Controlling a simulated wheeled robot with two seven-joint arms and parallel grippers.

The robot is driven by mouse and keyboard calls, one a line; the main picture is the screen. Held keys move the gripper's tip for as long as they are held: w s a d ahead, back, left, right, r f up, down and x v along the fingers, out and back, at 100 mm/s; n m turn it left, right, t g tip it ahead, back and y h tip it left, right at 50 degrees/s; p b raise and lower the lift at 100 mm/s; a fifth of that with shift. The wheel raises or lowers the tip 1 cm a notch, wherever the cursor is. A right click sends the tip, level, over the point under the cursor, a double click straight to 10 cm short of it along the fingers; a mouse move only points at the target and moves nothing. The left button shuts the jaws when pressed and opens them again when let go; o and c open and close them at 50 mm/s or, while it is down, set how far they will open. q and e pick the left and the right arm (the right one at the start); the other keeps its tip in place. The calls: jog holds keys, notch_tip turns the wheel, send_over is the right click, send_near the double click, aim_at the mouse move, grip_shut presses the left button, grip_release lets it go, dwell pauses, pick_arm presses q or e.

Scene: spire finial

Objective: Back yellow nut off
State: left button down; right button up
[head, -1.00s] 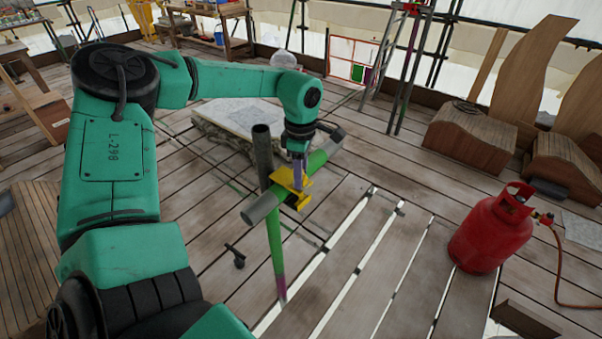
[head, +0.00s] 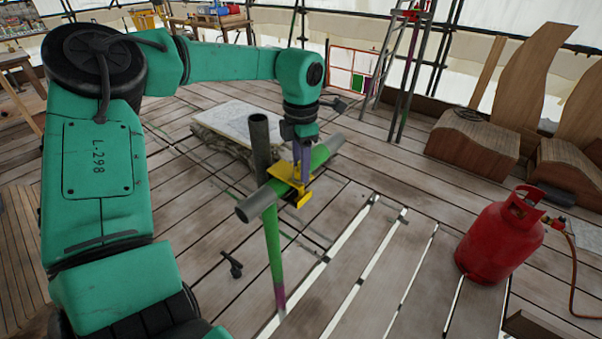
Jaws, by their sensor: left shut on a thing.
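A yellow coupler with its nut (head: 292,182) sits where a green and grey horizontal tube (head: 258,205) crosses an upright tube (head: 273,245). The upright is dark grey at the top, green below and purple near its foot. My left gripper (head: 303,168) comes down from above at the yellow piece, just right of the upright tube, and is shut on it. The fingertips partly cover the yellow piece, so the nut itself is hard to make out. My right gripper is not in view.
A red gas cylinder (head: 500,238) with a hose stands on the plank floor at the right. A pale slab (head: 238,128) lies behind the tubes. Curved wooden pieces (head: 470,140) stand at the back right. Gaps show between the floor planks.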

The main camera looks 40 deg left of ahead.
pick_arm(q)
jog(key=n+b, duration=0.2)
jog(key=n, duration=0.2)
jog(key=shift+n, duration=0.3)
jog(key=shift+n+b, duration=0.35)
jog(key=shift+n, duration=1.15)
jog(key=c, duration=0.5)
grip_release()
notch_tip(320, 180, up, 15)
jog(key=shift+f+p, duration=0.15)
jog(key=shift+p, duration=0.2)
